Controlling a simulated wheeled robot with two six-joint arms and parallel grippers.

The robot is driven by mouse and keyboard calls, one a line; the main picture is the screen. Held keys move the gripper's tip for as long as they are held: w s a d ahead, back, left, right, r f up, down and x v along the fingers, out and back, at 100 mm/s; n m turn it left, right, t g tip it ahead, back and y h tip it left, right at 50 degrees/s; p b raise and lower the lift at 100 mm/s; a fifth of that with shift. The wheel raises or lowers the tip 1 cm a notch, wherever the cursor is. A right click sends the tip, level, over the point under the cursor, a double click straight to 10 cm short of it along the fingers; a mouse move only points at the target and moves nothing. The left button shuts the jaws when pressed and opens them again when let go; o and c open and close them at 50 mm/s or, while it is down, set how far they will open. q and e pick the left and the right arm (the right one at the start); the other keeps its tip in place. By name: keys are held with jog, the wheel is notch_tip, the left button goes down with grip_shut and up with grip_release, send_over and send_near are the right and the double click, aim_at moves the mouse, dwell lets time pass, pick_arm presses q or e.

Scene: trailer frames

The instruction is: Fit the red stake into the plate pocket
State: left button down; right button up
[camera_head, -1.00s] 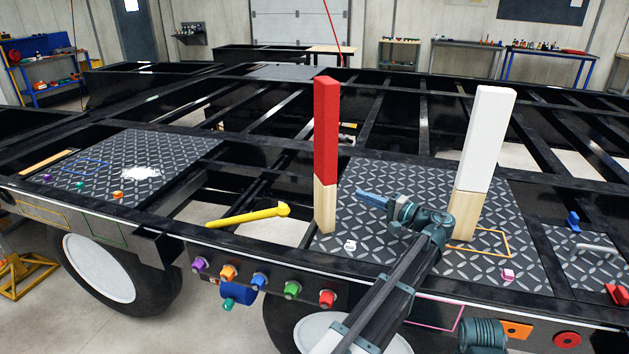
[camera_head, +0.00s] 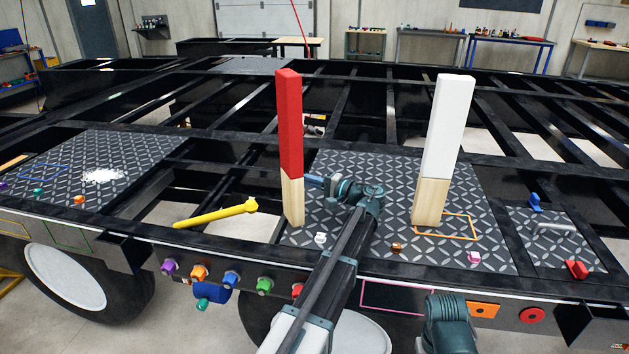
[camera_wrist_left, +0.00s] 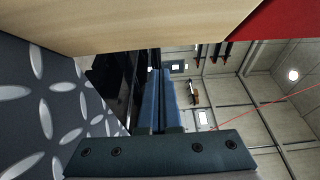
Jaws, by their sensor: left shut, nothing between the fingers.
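The red stake (camera_head: 289,125), red above and bare wood below, stands nearly upright at the left edge of the diamond-pattern plate (camera_head: 345,175). My left gripper (camera_head: 312,181) is shut and empty, its fingertips close beside the stake's wooden part on the right. I cannot tell whether they touch. In the left wrist view the shut blue fingers (camera_wrist_left: 157,100) show below the stake's wood (camera_wrist_left: 130,22), with a red corner at upper right. No pocket opening shows at the stake's foot. My right gripper is out of view; only a teal part of that arm shows at bottom right.
A white-topped stake (camera_head: 447,130) stands at the right of the plate by an orange outline (camera_head: 458,228). Small white, brown and pink pieces lie along the plate's front. A yellow hammer-like tool (camera_head: 215,213) lies to the left. Open gaps lie between the black frame beams.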

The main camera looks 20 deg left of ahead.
aim_at(297, 192)
pick_arm(q)
jog(key=shift+s+d, duration=0.25)
jog(key=shift+s, duration=0.5)
jog(key=shift+s+d, duration=0.2)
jog(key=shift+s, duration=0.5)
jog(key=s, duration=0.2)
jog(key=s+d, duration=0.1)
jog(key=s, duration=0.1)
jog(key=shift+s+d+r, duration=0.1)
jog(key=shift+s, duration=0.15)
jog(key=shift+w, duration=0.1)
jog(key=w, duration=0.2)
jog(key=w+a, duration=0.1)
jog(key=w, duration=0.1)
jog(key=shift+w+a, duration=0.1)
jog(key=shift+w, duration=0.1)
jog(key=d, duration=0.6)
jog(key=s+d, duration=0.1)
jog(key=d, duration=0.3)
jog(key=shift+s, duration=0.1)
